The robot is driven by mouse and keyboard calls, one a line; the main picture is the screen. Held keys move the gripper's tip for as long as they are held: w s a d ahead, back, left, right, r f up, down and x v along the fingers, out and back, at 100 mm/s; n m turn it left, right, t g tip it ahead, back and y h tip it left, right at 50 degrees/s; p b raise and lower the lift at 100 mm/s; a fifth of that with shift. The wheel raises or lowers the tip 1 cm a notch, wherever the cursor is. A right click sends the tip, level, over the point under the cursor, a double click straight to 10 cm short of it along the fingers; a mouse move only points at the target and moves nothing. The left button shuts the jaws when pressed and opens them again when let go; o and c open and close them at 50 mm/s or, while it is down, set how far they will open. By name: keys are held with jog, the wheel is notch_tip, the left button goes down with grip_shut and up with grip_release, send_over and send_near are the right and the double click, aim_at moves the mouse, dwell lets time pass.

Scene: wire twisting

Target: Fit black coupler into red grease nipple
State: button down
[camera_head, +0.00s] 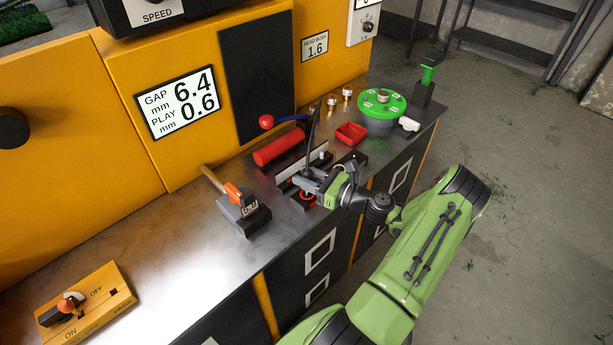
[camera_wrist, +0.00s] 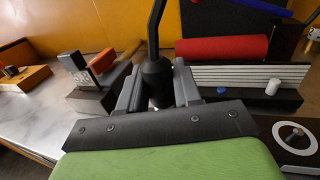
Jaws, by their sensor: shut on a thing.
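The black coupler (camera_wrist: 156,82) stands upright between the two grey fingers of my gripper (camera_wrist: 158,88), which is shut on it. A black hose rises from its top, and the hose also shows in the head view (camera_head: 311,128). In the head view my gripper (camera_head: 308,183) is low over the bench's front part. A red round part (camera_head: 307,197), which may be the red grease nipple, sits on a dark block just below and in front of the fingers. The wrist view does not show it, and the coupler's lower end is hidden, so I cannot tell whether they touch.
Behind my gripper are a light ribbed block (camera_head: 303,163) and a red cylinder (camera_head: 279,147). A red tray (camera_head: 351,134) and green round stand (camera_head: 381,104) are to the right. A hammer-like tool on a dark block (camera_head: 243,210) is left. Bare bench (camera_head: 170,245) lies further left.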

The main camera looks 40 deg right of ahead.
jog(key=shift+f+b, duration=0.3)
jog(key=shift+f, duration=0.1)
jog(key=shift+f+b, duration=0.5)
jog(key=shift+f, duration=0.35)
jog(key=c, duration=0.7)
grip_release()
jog(key=p+v, duration=0.1)
jog(key=v, duration=1.4)
jog(key=shift+s+p, duration=0.35)
jog(key=shift+p, duration=0.05)
jog(key=shift+d, duration=0.1)
